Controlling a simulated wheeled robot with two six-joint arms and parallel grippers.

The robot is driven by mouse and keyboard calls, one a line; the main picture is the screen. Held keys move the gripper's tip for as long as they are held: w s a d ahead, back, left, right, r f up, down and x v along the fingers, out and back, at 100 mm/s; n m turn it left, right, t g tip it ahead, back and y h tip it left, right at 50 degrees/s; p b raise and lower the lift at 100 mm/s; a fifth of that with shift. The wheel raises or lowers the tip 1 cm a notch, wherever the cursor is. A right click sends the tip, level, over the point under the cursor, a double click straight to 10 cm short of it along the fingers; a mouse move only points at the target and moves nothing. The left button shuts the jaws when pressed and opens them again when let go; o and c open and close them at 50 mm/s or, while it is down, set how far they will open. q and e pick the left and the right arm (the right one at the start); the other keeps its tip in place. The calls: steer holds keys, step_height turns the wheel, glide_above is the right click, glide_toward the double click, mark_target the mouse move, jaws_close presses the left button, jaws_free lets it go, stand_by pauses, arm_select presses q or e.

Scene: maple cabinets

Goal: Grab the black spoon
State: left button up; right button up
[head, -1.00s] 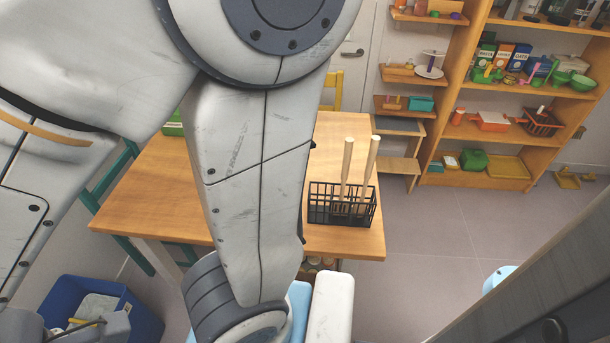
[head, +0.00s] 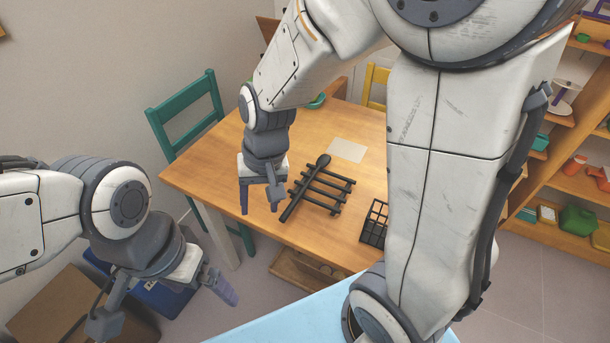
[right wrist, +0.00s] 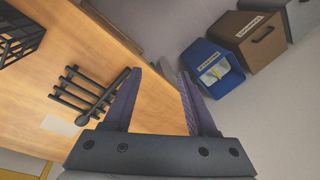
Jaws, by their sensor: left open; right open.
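The black spoon (head: 302,188) lies on the wooden table, along the left ends of the bars of a black slatted rack (head: 335,193). Its bowl points toward the back of the table. My right gripper (head: 260,209) is open and empty, to the left of the spoon and apart from it. In the right wrist view the spoon (right wrist: 105,97) lies just left of the open jaws (right wrist: 160,75), partly behind the left finger. My left gripper (head: 165,311) is open and empty, low at the left, away from the table.
A black wire basket (head: 374,222) stands on the table (head: 225,160), partly hidden by my arm. A pale sheet (head: 346,150) lies behind the slatted rack. A teal chair (head: 180,110) stands at the left. A blue bin (right wrist: 212,68) and brown box (right wrist: 249,35) stand on the floor.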

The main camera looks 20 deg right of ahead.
steer(key=w+d+f+m+t, duration=0.1)
steer(key=w+d+f+m, duration=0.7)
steer(key=d, duration=0.3)
steer(key=b, duration=0.2)
glide_above(293, 203)
steer(key=s+d+x, duration=0.1)
steer(key=x, duration=0.5)
steer(key=b+x, duration=0.1)
steer(key=s+x, duration=0.1)
steer(key=x, duration=0.1)
steer(key=shift+w+d+f+b, duration=0.15)
steer(key=shift+f+b, duration=0.15)
steer(key=shift+f, duration=0.1)
jaws_close()
